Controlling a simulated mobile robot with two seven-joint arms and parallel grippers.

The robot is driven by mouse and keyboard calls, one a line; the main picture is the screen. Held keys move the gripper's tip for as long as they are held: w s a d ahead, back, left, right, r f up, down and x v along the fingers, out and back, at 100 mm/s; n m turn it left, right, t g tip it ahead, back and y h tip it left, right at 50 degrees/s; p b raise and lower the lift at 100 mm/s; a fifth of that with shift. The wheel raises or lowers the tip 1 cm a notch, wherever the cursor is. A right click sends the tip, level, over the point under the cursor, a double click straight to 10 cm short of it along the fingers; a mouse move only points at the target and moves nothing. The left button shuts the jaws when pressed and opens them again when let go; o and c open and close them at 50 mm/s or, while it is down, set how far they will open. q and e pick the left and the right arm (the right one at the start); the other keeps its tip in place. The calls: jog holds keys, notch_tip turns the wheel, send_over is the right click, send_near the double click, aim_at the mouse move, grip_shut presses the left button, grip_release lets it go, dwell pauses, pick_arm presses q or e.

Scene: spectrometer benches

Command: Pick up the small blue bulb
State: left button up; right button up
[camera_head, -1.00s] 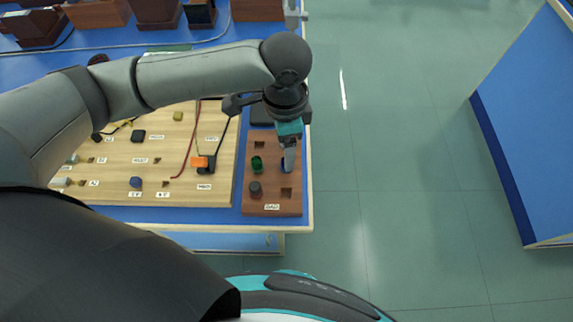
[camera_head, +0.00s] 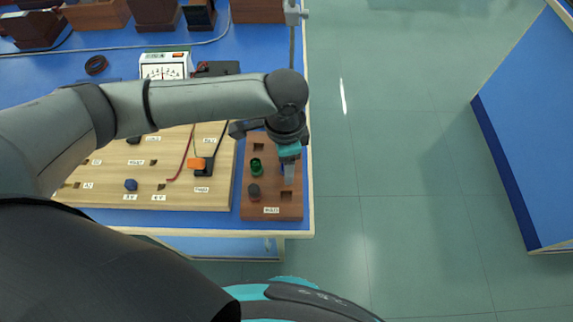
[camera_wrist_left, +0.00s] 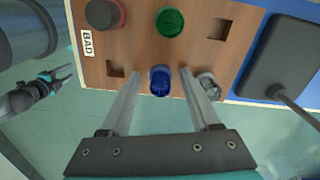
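A small blue bulb (camera_wrist_left: 160,80) stands in a socket of the brown wooden block (camera_head: 272,210) labelled BAD. My left gripper (camera_head: 288,178) points down over this block. In the left wrist view its two fingers (camera_wrist_left: 160,74) are open, one on each side of the blue bulb, with gaps visible. In the head view the gripper mostly hides that bulb. Another small blue piece (camera_head: 131,184) sits on the light wooden board. My right gripper (camera_wrist_left: 62,80) shows small at the left of the wrist view; its opening is unclear.
The block also holds a green bulb (camera_wrist_left: 170,22), a red bulb (camera_wrist_left: 103,14) and a clear grey piece (camera_wrist_left: 208,82) close to the right finger. Two sockets are empty. The light board (camera_head: 215,201) with wires lies left; a meter (camera_head: 165,66) stands behind.

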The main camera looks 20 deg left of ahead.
pick_arm(q)
grip_shut()
dwell(0.5)
notch_tip(320, 180, up, 23)
jog(key=p, duration=1)
